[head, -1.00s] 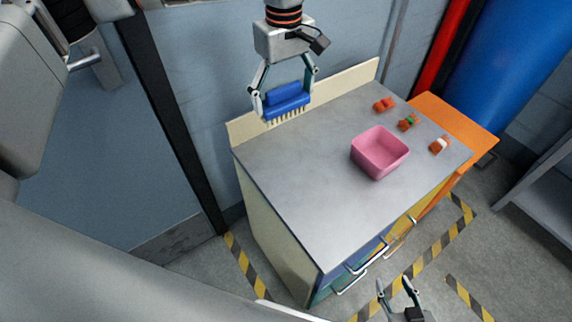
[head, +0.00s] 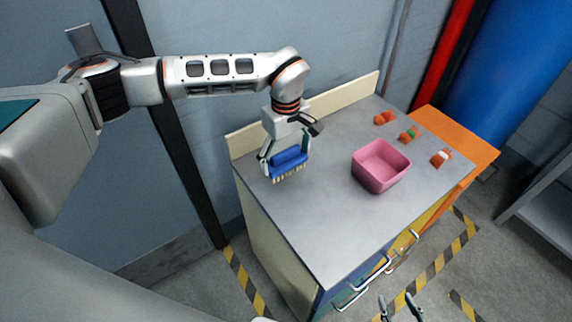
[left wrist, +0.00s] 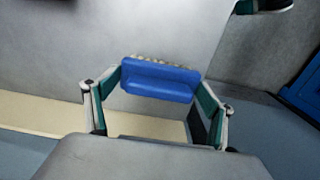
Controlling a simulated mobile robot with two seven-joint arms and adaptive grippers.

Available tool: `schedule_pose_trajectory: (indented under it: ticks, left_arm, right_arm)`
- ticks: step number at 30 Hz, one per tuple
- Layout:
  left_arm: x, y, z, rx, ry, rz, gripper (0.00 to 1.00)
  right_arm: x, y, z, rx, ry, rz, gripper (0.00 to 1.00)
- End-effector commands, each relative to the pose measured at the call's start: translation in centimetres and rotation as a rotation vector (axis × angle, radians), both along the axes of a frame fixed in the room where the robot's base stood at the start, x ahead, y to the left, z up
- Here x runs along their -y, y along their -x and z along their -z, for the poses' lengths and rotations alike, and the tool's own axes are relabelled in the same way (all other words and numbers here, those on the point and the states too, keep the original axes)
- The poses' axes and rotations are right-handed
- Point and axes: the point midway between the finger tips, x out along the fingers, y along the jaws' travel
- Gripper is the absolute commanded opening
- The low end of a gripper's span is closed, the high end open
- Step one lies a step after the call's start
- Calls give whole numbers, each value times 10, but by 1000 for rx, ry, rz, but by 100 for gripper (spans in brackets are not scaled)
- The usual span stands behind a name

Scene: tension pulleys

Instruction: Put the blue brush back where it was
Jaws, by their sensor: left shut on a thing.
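The blue brush (head: 289,160) has a blue back and pale bristles that point down. My left gripper (head: 286,163) is shut on it, with one finger at each end of the brush. The brush is over the left back part of the grey worktop (head: 310,220); I cannot tell whether the bristles touch the surface. In the left wrist view the brush (left wrist: 160,80) sits between the two fingers. My right gripper (head: 400,309) shows only in part at the bottom edge, in front of the cabinet, with its two fingers apart and nothing between them.
A pink open bin (head: 381,166) stands right of the brush on the worktop. Several small orange pieces (head: 409,135) lie along the back right. A low back rail (head: 243,141) edges the worktop. The middle and front left of the worktop are clear.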

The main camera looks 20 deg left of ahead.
Motion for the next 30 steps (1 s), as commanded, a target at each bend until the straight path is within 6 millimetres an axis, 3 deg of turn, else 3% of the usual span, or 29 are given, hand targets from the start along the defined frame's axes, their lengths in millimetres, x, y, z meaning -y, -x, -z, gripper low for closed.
schedule_pose_trajectory:
  ticks: [6,19,20,21,30]
  left_arm:
    - [1,1,33,-3,0,1,63]
    - [0,0,39,-1,-1,1,63]
    - [0,0,38,-1,-1,1,91]
    - [0,0,38,-1,-1,1,100]
    - [0,0,36,-1,-1,1,100]
  right_arm:
    - [1,0,4,-2,2,1,40]
    - [1,-1,3,1,3,1,40]
    - [1,-1,3,1,3,1,40]
    - [1,-1,3,1,3,1,40]
    - [1,-2,2,3,2,2,40]
